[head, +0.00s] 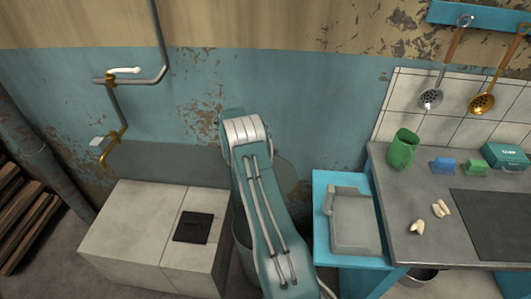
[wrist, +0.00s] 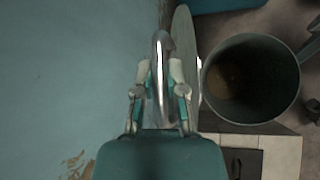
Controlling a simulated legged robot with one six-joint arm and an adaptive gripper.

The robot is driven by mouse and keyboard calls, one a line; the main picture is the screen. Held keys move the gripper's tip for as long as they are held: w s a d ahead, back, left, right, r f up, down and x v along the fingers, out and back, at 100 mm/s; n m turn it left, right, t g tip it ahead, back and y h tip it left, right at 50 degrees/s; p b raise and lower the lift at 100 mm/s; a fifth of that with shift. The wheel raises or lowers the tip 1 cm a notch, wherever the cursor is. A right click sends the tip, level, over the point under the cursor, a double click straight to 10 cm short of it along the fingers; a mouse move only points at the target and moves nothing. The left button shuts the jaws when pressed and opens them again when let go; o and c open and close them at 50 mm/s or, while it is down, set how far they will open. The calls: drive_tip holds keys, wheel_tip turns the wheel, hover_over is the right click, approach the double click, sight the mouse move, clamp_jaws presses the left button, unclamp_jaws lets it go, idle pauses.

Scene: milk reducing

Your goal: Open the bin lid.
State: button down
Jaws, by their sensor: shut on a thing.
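The round grey bin (wrist: 250,115) stands open in the wrist view, with its dark inside showing. Its lid (wrist: 186,25) is seen nearly edge-on beside the opening, tilted up on the wall side. My gripper (wrist: 161,75) is shut on the lid's shiny metal handle (wrist: 160,45). A little of the bin (head: 241,250) shows left of my arm. My arm hides my gripper and most of the bin there.
A tiled block (head: 130,230) with a dark square plate (head: 193,227) stands left of the bin. To the right are a blue stand (head: 322,205) with a grey tray (head: 357,245) and a counter (head: 400,190). The blue wall (head: 310,110) is close behind.

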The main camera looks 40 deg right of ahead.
drive_tip(key=shift+w+d+f, duration=0.2)
drive_tip(key=shift+w+d, duration=0.6)
drive_tip(key=shift+d, duration=0.15)
drive_tip(key=shift+w+d+f, duration=0.2)
drive_tip(key=shift+w+d, duration=0.55)
drive_tip(key=shift+d, duration=0.2)
drive_tip(key=c, duration=0.7)
unclamp_jaws()
drive_tip(key=v, duration=1.1)
drive_tip(key=shift+w+a+r, duration=0.2)
drive_tip(key=shift+w+r, duration=0.05)
drive_tip(key=shift+w, duration=0.05)
